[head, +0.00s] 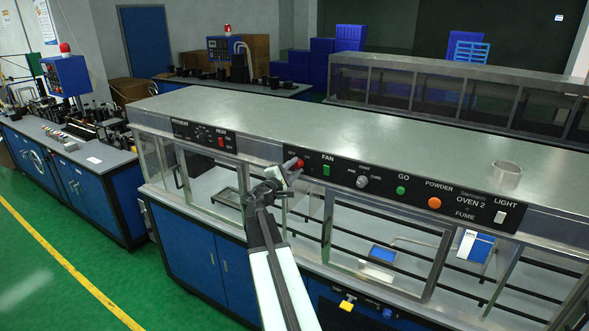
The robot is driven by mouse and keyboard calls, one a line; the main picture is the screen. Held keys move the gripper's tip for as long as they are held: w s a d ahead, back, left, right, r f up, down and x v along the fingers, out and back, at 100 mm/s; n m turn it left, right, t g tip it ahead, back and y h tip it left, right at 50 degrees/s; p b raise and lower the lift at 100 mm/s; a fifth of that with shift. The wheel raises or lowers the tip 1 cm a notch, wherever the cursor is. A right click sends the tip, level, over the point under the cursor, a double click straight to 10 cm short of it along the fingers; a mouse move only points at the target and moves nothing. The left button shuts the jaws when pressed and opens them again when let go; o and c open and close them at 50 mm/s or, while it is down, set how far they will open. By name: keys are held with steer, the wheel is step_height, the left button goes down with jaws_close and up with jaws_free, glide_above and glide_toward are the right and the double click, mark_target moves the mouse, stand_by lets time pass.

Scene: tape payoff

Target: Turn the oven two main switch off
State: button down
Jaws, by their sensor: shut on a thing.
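The oven two bench has a black control panel (470,198) marked OVEN 2 along its front upper edge. A red rotary switch (297,162) sits at the left end of this panel, beside the green FAN button. My gripper (288,172) reaches up from below and is shut on the red switch. Its jaws cover part of the switch, so its exact angle is hard to tell. The small lettering around it is too small to read surely.
The panel also carries a green FAN button (326,170), a grey knob (362,182), a green GO button (400,190), an orange button (434,203) and a white LIGHT switch (500,216). Glass doors lie below. Green floor (60,250) is clear at left.

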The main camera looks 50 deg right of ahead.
steer(key=shift+r+n, duration=0.1)
steer(key=shift+n, duration=0.3)
steer(key=c, duration=1.1)
jaws_free()
steer(key=shift+d, duration=0.1)
steer(key=v, duration=0.8)
